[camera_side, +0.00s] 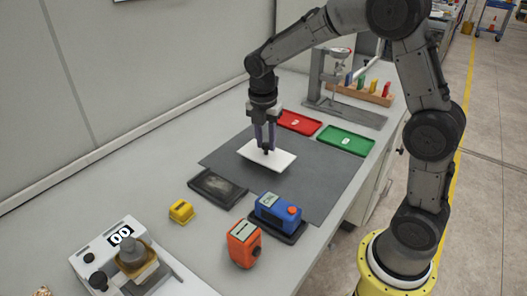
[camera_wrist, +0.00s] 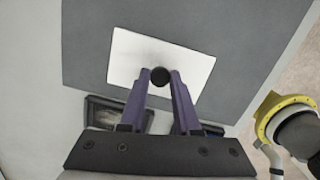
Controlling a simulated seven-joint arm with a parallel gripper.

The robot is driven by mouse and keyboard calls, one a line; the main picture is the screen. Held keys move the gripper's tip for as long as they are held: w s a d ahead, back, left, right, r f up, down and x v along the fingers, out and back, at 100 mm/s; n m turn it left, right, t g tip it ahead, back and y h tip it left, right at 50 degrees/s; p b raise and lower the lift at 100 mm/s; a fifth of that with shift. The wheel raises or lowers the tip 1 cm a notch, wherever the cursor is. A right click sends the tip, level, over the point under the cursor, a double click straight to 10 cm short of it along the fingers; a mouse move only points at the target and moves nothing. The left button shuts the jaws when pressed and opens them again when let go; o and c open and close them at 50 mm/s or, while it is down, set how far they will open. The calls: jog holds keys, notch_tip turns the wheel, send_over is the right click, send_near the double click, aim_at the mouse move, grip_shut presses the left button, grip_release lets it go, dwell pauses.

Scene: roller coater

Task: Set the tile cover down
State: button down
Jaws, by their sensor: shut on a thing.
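The tile cover is a flat white plate (camera_side: 281,160) with a round black knob at its middle. In the side view it is at or just above the dark grey mat (camera_side: 335,187); I cannot tell whether it touches. My gripper (camera_side: 266,150) points down and is shut on the knob. In the wrist view the white plate (camera_wrist: 135,70) lies level against the grey mat (camera_wrist: 240,20), and the black knob (camera_wrist: 159,77) is between the purple fingertips of my gripper (camera_wrist: 160,78). What is under the plate is hidden.
A red tray (camera_side: 298,122) and a green tray (camera_side: 345,140) lie behind the plate. A black tray (camera_side: 217,188), a blue device (camera_side: 278,213), an orange device (camera_side: 243,243) and a yellow block (camera_side: 181,211) stand in front. A grey stand (camera_side: 318,80) is at the back.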

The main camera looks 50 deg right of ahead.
aim_at(263, 148)
jog(key=shift+w+f, duration=0.25)
jog(key=shift+f, duration=0.05)
jog(key=shift+w+f, duration=0.2)
jog(key=shift+f, duration=1.55)
jog(key=shift+f, duration=0.1)
jog(key=c, duration=0.6)
grip_release()
